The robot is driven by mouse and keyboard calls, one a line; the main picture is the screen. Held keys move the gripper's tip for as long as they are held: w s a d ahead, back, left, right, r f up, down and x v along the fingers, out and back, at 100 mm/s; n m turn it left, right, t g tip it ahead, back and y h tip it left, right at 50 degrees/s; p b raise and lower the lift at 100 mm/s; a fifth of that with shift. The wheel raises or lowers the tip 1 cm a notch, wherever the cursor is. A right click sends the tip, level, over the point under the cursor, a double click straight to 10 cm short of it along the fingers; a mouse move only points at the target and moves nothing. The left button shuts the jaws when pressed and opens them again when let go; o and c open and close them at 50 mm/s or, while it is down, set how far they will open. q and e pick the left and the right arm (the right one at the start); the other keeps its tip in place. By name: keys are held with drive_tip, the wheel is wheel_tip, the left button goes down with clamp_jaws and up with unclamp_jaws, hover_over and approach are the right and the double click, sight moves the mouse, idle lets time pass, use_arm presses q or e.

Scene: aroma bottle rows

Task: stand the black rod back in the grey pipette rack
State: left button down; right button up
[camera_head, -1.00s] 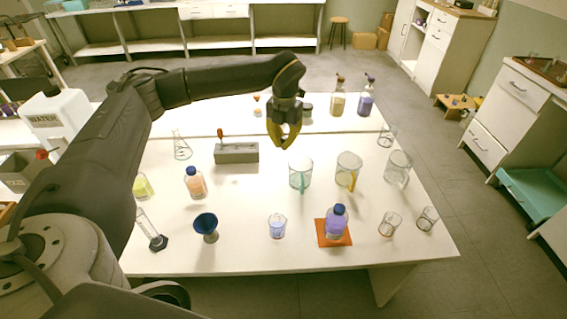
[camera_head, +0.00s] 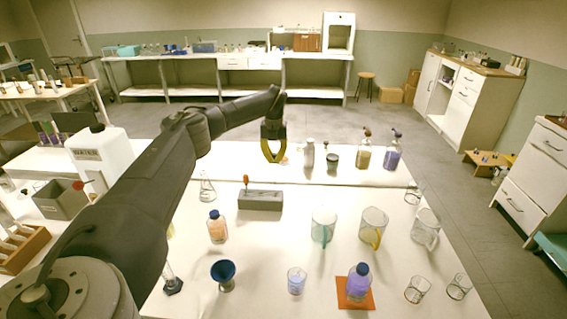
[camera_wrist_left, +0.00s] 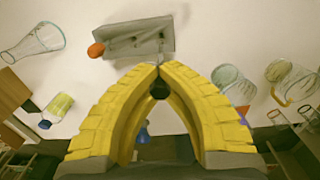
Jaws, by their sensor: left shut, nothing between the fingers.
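The grey pipette rack (camera_head: 260,201) stands on the white table, left of the middle. A red-topped dropper (camera_head: 246,183) stands upright at its left end. In the wrist view, the rack (camera_wrist_left: 140,42) lies just beyond my fingertips, with the dropper's orange top (camera_wrist_left: 96,50) beside its left end. My left gripper (camera_head: 272,160) is above and behind the rack in the head view, its yellow fingers shut and empty; the tips also show in the wrist view (camera_wrist_left: 159,68). A small dark round spot shows behind the fingers; I cannot tell what it is. I cannot make out a black rod. My right gripper is out of view.
An orange bottle (camera_head: 217,228) and a conical flask (camera_head: 207,188) stand left of the rack. Glass jugs (camera_head: 324,229) stand to its right. A blue funnel (camera_head: 223,273) and a purple bottle (camera_head: 358,283) stand in front. More bottles (camera_head: 364,151) stand behind.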

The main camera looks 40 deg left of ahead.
use_arm(q)
drive_tip(key=shift+w, duration=0.1)
idle(0.6)
drive_tip(key=shift+f, duration=4.85)
idle(0.4)
drive_tip(key=c, duration=2.2)
unclamp_jaws()
drive_tip(key=c, duration=1.5)
unclamp_jaws()
drive_tip(key=shift+r, duration=0.15)
drive_tip(key=shift+r, duration=2.4)
